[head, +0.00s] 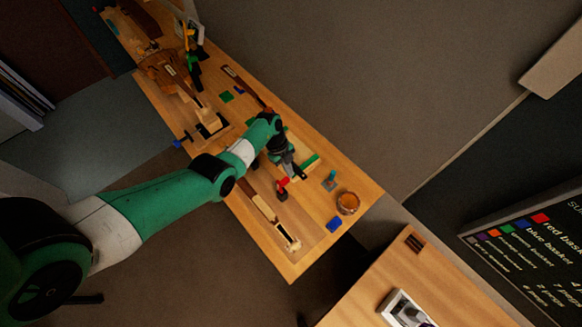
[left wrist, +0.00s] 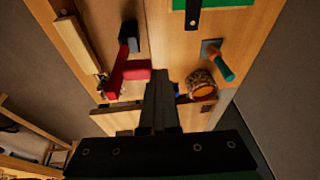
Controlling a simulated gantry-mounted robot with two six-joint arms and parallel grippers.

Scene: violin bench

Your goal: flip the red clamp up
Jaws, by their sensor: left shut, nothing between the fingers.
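The red clamp (head: 282,186) is on the wooden bench, just below my left gripper in the head view. In the left wrist view the clamp (left wrist: 120,78) shows a red bar with a short red arm pointing right and a dark block at its far end. My left gripper (head: 298,172) is shut and empty. In the left wrist view its fingers (left wrist: 159,85) are right beside the tip of the red arm; I cannot tell whether they touch it. My right gripper is in neither view.
A violin neck (head: 264,208) lies left of the clamp. A violin body (head: 168,68) lies farther up the bench.

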